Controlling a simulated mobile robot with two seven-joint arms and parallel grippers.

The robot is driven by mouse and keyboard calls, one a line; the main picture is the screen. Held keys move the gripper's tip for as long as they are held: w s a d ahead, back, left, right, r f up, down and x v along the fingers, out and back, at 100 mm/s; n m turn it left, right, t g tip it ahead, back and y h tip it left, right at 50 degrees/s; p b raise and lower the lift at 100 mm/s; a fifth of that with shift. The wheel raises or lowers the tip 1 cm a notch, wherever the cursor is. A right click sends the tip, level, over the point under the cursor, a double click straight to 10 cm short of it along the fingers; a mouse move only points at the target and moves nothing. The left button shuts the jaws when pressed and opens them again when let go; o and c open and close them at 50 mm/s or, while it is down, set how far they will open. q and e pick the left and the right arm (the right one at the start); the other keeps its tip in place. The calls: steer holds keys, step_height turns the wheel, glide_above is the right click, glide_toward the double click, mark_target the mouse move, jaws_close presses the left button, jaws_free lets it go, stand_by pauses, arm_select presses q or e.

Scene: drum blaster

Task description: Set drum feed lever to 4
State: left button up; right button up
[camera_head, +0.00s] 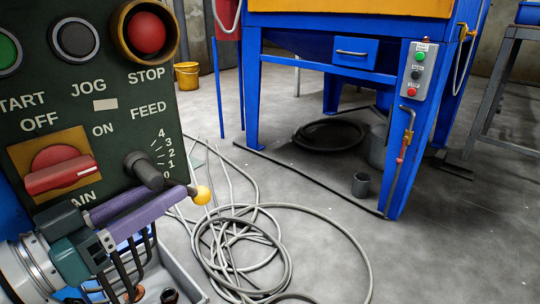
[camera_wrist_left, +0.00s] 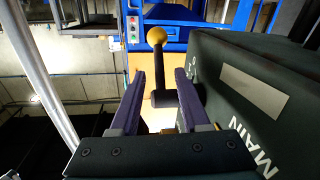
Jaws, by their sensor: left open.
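The dark green control panel (camera_head: 90,110) fills the left of the head view. Its drum feed lever (camera_head: 148,172) has a black hub and a yellow ball knob (camera_head: 202,195). The lever points right and slightly down, near the 0 at the bottom of the FEED scale (camera_head: 163,153). My left gripper (camera_head: 168,192) is open, its purple fingers just below the hub and close to the knob. In the left wrist view the gripper (camera_wrist_left: 160,78) has the lever's shaft (camera_wrist_left: 158,66) and hub between or just beyond its fingertips; contact is unclear. My right gripper is not visible.
A red main switch (camera_head: 60,172) and the START, JOG and STOP buttons are on the panel. A blue machine (camera_head: 395,180) stands behind to the right. Grey hose coils (camera_head: 240,250) lie on the floor. A yellow bucket (camera_head: 187,76) stands farther back.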

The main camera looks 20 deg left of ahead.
mark_target(195, 189)
arm_select(q)
steer(key=b+x, duration=0.1)
steer(key=x, duration=0.4)
steer(key=shift+f+b, duration=0.15)
steer(key=shift+b, duration=0.25)
steer(key=shift+w+d, duration=0.15)
steer(key=shift+w, duration=0.4)
jaws_close()
stand_by(0.5)
